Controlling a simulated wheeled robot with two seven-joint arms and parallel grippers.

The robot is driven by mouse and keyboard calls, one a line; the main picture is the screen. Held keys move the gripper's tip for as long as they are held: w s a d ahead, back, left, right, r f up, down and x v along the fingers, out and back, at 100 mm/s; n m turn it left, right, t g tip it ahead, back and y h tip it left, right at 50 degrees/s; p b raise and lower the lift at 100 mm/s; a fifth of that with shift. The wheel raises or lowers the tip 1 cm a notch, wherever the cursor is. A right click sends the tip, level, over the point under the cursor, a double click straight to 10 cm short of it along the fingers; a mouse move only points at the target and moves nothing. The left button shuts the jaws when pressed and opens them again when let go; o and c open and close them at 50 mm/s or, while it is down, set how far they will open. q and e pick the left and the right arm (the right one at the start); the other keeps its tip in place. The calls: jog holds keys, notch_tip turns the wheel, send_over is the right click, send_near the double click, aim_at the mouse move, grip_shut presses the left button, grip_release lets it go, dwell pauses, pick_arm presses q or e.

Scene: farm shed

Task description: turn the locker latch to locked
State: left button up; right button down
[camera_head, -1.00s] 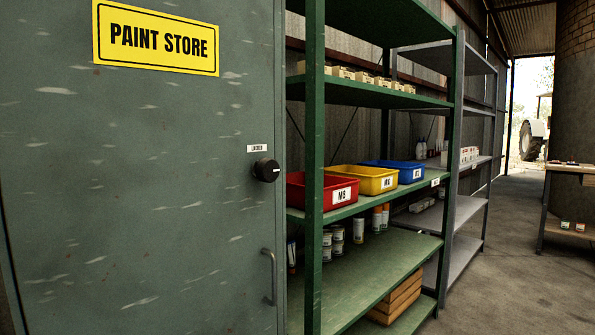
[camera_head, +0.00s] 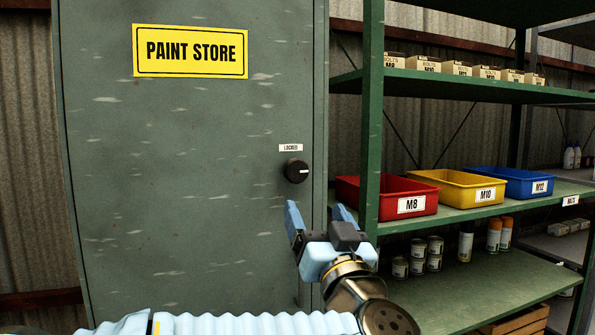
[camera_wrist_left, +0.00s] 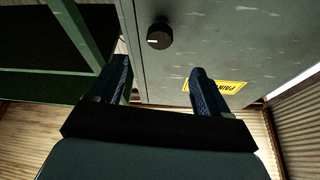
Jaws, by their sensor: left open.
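The locker (camera_head: 190,190) is a tall grey-green metal cabinet with a yellow PAINT STORE sign. Its latch (camera_head: 296,171) is a round black knob with a pale mark pointing right, near the door's right edge. A small white LOCKED label (camera_head: 291,148) sits just above the knob. My left gripper (camera_head: 318,213) is open and empty, below the knob in the head view, its fingers pointing up. In the left wrist view the knob (camera_wrist_left: 160,36) shows beyond and between the two open fingers (camera_wrist_left: 160,85), apart from them. My right gripper is not in view.
A green shelf rack (camera_head: 371,110) stands close to the right of the locker. It holds red (camera_head: 388,196), yellow (camera_head: 466,186) and blue (camera_head: 520,182) bins, small boxes above and cans below. A door handle is mostly hidden behind my left gripper.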

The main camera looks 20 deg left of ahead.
aim_at(298, 175)
pick_arm(q)
jog(key=p+x, duration=0.2)
jog(key=x, duration=1.1)
jog(key=shift+w+a+p, duration=0.2)
jog(key=shift+p, duration=0.2)
jog(key=shift+c, duration=0.4)
jog(key=c, duration=1)
